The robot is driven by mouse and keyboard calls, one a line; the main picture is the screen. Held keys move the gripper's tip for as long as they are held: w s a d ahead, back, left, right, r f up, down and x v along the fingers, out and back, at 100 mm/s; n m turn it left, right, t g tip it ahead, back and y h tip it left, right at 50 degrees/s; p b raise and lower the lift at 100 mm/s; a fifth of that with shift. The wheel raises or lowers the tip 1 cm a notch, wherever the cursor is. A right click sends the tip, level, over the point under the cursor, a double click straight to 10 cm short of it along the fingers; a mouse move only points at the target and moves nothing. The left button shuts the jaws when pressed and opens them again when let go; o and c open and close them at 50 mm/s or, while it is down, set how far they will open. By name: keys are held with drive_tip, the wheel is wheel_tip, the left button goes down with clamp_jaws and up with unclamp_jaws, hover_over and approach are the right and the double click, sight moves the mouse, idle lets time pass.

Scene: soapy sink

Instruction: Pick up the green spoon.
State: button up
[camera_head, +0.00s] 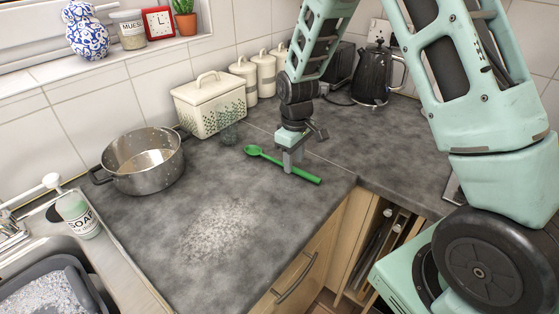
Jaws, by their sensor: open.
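The green spoon (306,176) lies on the grey worktop, to the right of the pot. Its bowl (252,150) points to the upper left and its handle runs to the lower right, toward the front edge. My gripper (289,168) points down over the middle of the handle, with its fingertips very close to it. The gripper is open. Its fingers hide a short part of the handle, and I cannot tell whether they touch it.
A steel pot (147,178) stands on the left of the worktop (160,240). A cream bread bin (212,112), a small glass (228,132), several canisters (264,72) and a black kettle (373,78) stand behind. A pale foamy patch (218,230) lies in front. The sink (100,262) is lower left.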

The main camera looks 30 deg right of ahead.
drive_tip(key=shift+f, duration=0.9)
drive_tip(key=shift+c, duration=0.3)
clamp_jaws()
